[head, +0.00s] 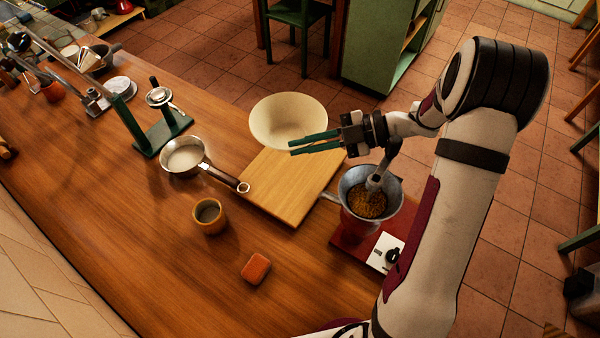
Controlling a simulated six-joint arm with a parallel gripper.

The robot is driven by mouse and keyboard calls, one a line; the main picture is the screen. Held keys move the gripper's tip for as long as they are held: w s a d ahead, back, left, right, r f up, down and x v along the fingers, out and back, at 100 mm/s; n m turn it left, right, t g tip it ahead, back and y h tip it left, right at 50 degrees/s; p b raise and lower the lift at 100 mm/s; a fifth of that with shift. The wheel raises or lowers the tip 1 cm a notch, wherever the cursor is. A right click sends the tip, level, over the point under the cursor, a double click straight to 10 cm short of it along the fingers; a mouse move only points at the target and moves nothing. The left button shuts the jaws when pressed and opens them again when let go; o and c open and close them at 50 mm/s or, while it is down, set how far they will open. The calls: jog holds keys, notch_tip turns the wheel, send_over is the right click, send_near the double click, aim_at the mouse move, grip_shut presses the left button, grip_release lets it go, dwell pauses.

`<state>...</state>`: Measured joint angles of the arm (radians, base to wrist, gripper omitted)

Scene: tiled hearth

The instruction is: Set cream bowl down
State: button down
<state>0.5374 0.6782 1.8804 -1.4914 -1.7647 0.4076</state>
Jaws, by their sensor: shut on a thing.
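The cream bowl (283,115) is wide, empty and upright, at the upper middle of the head view. My gripper (293,145) reaches in from the right, with its green fingers shut on the bowl's near right side. The fingers cover part of the bowl's lower wall. The bowl is at the far end of the wooden board (287,190), in line with the counter's far edge. I cannot tell from this one view whether its base touches anything.
A saucepan (184,158) with pale contents and a cup (209,216) stand left of the board. An orange block (256,268) lies in front. The counter (130,220) is clear at front left.

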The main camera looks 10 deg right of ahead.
notch_tip(320, 180, down, 11)
jog(key=shift+f, duration=0.2)
jog(key=c, duration=1)
grip_release()
jog(key=shift+f, duration=0.1)
jog(key=v, duration=1.2)
